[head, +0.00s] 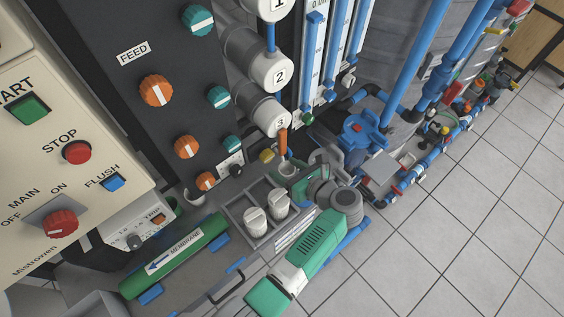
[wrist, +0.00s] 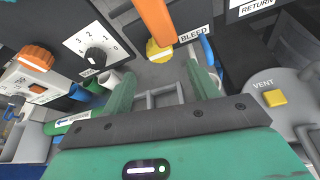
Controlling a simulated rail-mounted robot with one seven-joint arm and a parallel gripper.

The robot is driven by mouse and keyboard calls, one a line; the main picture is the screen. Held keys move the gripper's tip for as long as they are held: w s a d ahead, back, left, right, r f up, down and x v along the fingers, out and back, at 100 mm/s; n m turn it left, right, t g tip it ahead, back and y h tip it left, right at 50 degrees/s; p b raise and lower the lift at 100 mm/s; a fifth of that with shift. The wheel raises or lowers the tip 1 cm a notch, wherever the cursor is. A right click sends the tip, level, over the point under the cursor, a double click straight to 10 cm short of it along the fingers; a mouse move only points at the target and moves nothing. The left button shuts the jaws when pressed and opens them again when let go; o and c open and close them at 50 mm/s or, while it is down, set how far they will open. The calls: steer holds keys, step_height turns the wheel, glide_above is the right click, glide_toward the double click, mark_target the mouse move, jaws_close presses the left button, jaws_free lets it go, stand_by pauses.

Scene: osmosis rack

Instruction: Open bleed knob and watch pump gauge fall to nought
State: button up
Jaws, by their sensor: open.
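The knob also shows small in the head view (head: 267,155), left of the orange bar. My gripper (wrist: 164,82) is open, its green fingers wide apart with nothing between them. The knob lies beyond the fingertips, apart from them. In the head view my gripper (head: 303,185) is partly hidden by my wrist. I cannot make out a pump gauge in either view.
A black knob with a numbered scale (wrist: 95,55) is left of the bleed knob. A vessel lid with a yellow VENT knob (wrist: 274,98) is at right. A grey rack (head: 247,241) with white-capped holders and a green MEMBRANE tube (head: 205,235) lie below the panel. Floor at right is clear.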

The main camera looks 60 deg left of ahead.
mark_target(269, 159)
steer(key=b+x, duration=0.1)
steer(key=x, duration=0.6)
